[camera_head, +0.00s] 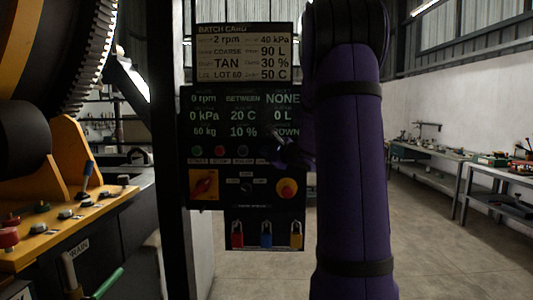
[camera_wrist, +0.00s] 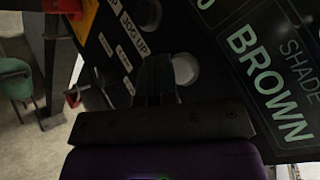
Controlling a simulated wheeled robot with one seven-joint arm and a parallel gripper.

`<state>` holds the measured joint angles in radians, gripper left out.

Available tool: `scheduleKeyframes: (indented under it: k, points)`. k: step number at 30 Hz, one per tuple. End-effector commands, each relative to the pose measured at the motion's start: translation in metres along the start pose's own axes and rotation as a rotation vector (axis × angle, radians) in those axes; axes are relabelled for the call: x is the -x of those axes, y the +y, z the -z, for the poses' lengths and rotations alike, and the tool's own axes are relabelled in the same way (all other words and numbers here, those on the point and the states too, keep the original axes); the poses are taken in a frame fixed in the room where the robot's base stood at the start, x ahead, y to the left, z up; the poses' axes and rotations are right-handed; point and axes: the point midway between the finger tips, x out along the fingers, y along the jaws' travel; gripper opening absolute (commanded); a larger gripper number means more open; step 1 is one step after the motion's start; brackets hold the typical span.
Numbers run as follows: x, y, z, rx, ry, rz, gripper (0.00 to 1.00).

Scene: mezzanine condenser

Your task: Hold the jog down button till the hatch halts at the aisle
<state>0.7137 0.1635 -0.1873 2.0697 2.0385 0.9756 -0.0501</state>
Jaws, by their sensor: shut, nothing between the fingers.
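The control panel (camera_head: 215,172) stands ahead of me on a post. Its row of small buttons includes a green one, a red one (camera_head: 219,150) and a pale one (camera_head: 242,151). The right end of the row is hidden by my gripper (camera_head: 278,152). In the wrist view my gripper (camera_wrist: 157,66) is shut and empty, its tips at the panel between a "JOG UP" label (camera_wrist: 132,35) and a pale round button (camera_wrist: 186,69). I cannot tell whether the tips press a button. The jog down label is not readable. The panel display (camera_head: 242,110) reads "BETWEEN" and 0 rpm.
A large geared drum (camera_head: 85,40) and a yellow console (camera_head: 70,225) are at the left. Benches line the right wall; the floor between is clear.

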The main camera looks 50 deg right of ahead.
Motion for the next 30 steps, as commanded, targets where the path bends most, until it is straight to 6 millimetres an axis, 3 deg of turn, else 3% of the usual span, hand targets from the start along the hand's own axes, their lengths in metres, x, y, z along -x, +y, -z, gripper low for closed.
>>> scheduleKeyframes:
  k: [30]
  points:
    - [-0.0080, -0.0058, 0.0059, 0.000, 0.000, 0.000, 0.00]
